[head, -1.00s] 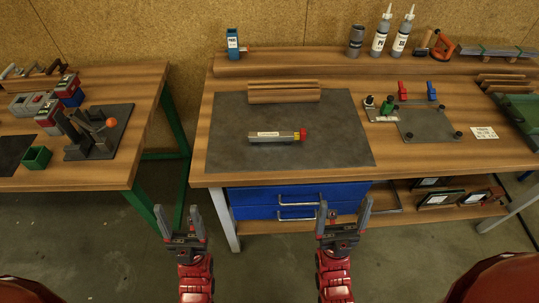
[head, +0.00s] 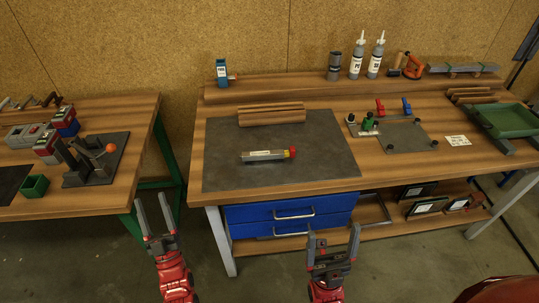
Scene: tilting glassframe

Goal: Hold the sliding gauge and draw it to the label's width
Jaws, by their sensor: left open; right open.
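The sliding gauge (head: 262,156) seems to be the small grey bar with a pale label and a red and yellow right end. It lies on the dark mat (head: 225,176) on the workbench. The print on its label is too small to read. My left gripper (head: 154,213) is open and empty, low in front of the bench near its left leg. My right gripper (head: 332,240) is open and empty, in front of the blue drawers' right side. Both are apart from the gauge.
Wooden strips (head: 272,115) lie behind the gauge. A plate fixture (head: 400,139) with red and blue clamps stands to the right, with a green tray (head: 508,120) beyond. Blue drawers (head: 290,216) sit under the bench top. A second bench (head: 115,190) stands left. The mat's front is clear.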

